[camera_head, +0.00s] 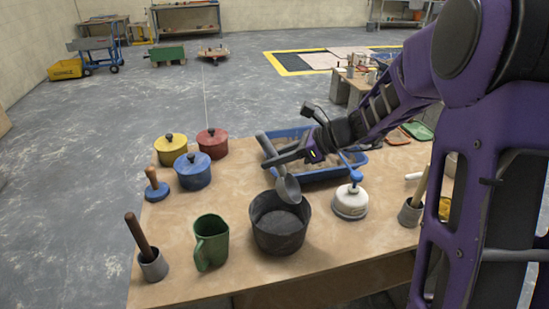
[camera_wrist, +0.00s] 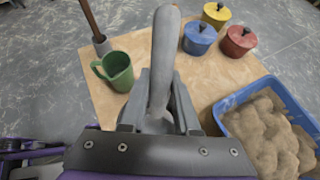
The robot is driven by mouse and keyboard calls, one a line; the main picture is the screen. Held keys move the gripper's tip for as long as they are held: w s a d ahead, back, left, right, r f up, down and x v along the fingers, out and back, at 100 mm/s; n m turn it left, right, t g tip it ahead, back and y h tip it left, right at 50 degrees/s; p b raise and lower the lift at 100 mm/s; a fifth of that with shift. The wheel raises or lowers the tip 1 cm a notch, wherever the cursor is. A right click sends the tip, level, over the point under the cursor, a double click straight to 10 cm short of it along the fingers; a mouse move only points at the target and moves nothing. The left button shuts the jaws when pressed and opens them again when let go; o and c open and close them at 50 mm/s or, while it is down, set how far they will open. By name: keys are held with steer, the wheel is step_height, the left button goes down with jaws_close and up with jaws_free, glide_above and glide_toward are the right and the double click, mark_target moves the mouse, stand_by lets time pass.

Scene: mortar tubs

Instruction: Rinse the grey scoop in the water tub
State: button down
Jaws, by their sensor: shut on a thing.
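My gripper (camera_head: 277,161) is shut on the grey scoop (camera_head: 288,190). The scoop's handle points up and left, and its bowl hangs low, just above the far rim of a black round tub (camera_head: 280,241) in the head view. The tub holds something dark; I cannot tell whether it is water. In the wrist view the scoop's handle (camera_wrist: 165,55) rises between my gripper's fingers (camera_wrist: 158,110), and its bowl is mostly hidden. The black tub is hidden there. A blue tub (camera_head: 348,158) of sand stands behind; its blue rim (camera_wrist: 285,92) shows in the wrist view.
A green mug (camera_head: 211,243) stands left of the black tub, and a white container with a blue top (camera_head: 350,201) stands right. Yellow (camera_head: 171,149), red (camera_head: 212,143) and blue (camera_head: 194,172) lidded pots stand at the back left. A wooden-handled tool stands in a grey cup (camera_head: 153,266).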

mark_target(275, 151)
stand_by(0.4)
steer(key=shift+s+a+n+g+h+b, duration=0.1)
steer(key=shift+a+n+g+h+b, duration=0.35)
steer(key=shift+b, duration=0.75)
steer(key=h+b, duration=0.1)
steer(key=b, duration=0.2)
steer(key=shift+s+r+h, duration=0.2)
steer(key=shift+h, duration=0.15)
steer(key=shift+w+d+r+g+h+b, duration=0.1)
steer(key=shift+d+r+g+h+b, duration=0.3)
steer(key=shift+h+b, duration=0.5)
steer(key=shift+w+d+r+m+h+b, duration=0.1)
steer(key=shift+d+r+m+h+b, duration=0.3)
steer(key=shift+r+h+b, duration=0.3)
steer(key=shift+r+h+p, duration=0.3)
steer(key=shift+r+p, duration=0.1)
steer(key=shift+p, duration=0.4)
steer(key=shift+r+h+p, duration=0.25)
steer(key=shift+h+p, duration=0.55)
steer(key=shift+p, duration=0.2)
steer(key=shift+r+g+h+p, duration=0.1)
steer(key=shift+g+h+p, duration=0.35)
steer(key=shift+h+p, duration=0.7)
steer(key=shift+d+h+p, duration=0.15)
steer(key=shift+h+p, duration=0.3)
